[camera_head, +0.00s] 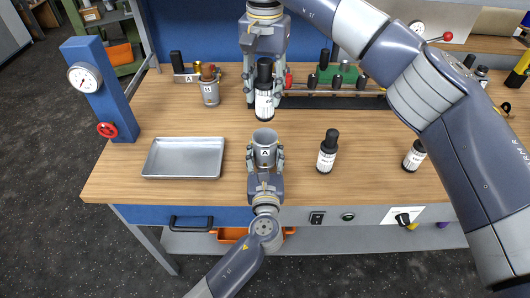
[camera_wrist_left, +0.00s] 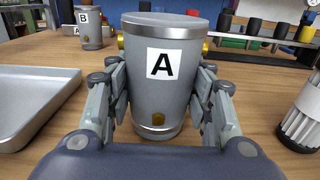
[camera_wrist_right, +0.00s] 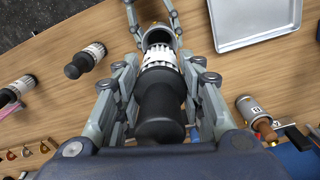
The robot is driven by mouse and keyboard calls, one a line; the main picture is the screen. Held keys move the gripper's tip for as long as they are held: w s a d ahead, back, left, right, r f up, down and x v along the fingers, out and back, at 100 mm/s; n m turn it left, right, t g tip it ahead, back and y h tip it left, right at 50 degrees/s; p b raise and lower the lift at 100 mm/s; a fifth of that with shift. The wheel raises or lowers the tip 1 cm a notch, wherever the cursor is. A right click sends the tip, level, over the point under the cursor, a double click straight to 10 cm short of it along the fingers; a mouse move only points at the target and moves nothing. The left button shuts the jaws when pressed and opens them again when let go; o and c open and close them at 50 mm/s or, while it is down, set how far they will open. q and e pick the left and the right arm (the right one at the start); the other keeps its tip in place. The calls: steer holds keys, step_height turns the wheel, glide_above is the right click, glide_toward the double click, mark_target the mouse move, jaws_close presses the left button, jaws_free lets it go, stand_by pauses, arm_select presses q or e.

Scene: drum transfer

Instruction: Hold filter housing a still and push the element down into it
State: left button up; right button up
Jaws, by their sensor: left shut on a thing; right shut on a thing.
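Filter housing A (camera_head: 264,148), a grey metal cup with a white "A" label, stands upright on the bench. My left gripper (camera_head: 265,160) is shut around its sides; the left wrist view shows both fingers against the housing (camera_wrist_left: 163,85). My right gripper (camera_head: 265,95) is shut on the filter element (camera_head: 264,104), which has a black knobbed top and a white pleated, labelled body. The element hangs upright above and behind the housing in the head view. In the right wrist view the element (camera_wrist_right: 161,105) points toward the housing's open mouth (camera_wrist_right: 158,37) and partly covers it.
A metal tray (camera_head: 184,176) lies left of the housing. Two more black-topped elements (camera_head: 327,152) (camera_head: 415,154) stand to the right. Housing B (camera_head: 210,93) and a rack (camera_head: 335,98) are at the back. A blue gauge post (camera_head: 98,90) stands at left.

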arm_select(q)
steer(key=shift+f, duration=0.3)
stand_by(0.8)
steer(key=o, duration=1.2)
steer(key=shift+f, duration=0.1)
steer(key=shift+o, duration=0.2)
steer(key=c, duration=1)
